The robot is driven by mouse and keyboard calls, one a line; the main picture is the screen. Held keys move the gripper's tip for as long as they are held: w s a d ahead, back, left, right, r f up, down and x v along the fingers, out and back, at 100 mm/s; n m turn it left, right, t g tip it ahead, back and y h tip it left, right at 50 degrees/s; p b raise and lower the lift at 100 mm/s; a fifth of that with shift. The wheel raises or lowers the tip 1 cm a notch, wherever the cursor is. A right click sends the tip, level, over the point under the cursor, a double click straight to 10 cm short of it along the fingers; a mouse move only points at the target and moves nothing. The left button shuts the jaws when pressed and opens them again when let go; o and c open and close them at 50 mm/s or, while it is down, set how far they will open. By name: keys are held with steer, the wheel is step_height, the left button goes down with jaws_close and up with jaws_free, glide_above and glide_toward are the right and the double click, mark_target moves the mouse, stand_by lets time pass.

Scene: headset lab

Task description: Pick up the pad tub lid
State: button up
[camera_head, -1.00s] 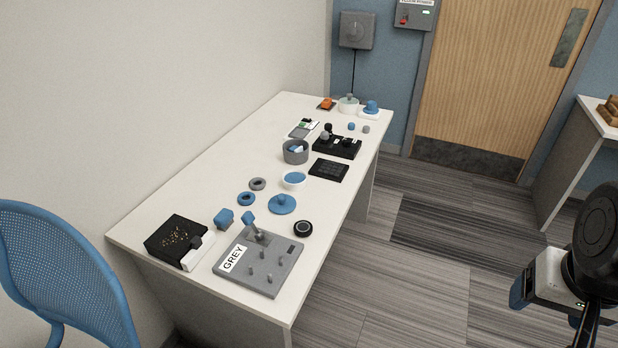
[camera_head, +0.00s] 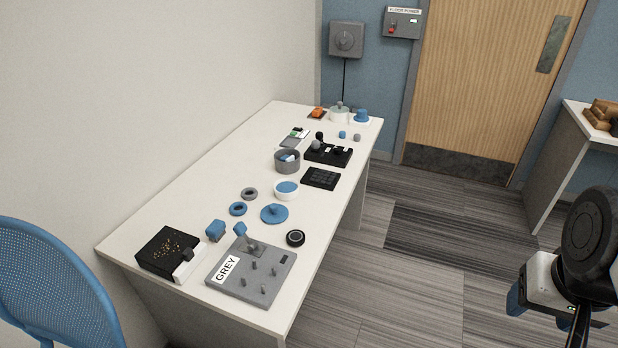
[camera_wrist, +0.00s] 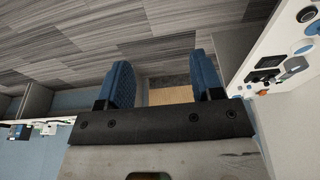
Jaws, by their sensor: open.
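A blue round lid with a knob on top (camera_head: 274,214), which looks like the pad tub lid, lies flat on the white table. A white tub with blue contents (camera_head: 287,190) stands open just behind it. My gripper (camera_head: 518,298) is off to the right over the floor, well away from the table and the lid. In the wrist view my gripper (camera_wrist: 163,82) shows two blue fingers wide apart with nothing between them. The wrist view catches part of the table at its right edge, where I cannot surely pick out the lid.
Near the lid are blue and grey rings (camera_head: 238,209), a black round puck (camera_head: 295,238) and a grey pegged board marked GREY (camera_head: 250,274). A grey bowl (camera_head: 287,161) and a black pad (camera_head: 320,178) stand farther back. A blue chair (camera_head: 62,285) is at left.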

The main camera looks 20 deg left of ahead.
steer(key=shift+w, duration=0.1)
steer(key=w+a+r+n, duration=0.1)
steer(key=w+a+n, duration=0.1)
steer(key=w+a, duration=0.45)
steer(key=w+a+n, duration=0.2)
steer(key=w+a, duration=0.1)
steer(key=w, duration=0.6)
steer(key=n+g+y, duration=0.2)
steer(key=n, duration=1)
glide_above(276, 206)
step_height(276, 206, down, 23)
steer(key=shift+f, duration=0.1)
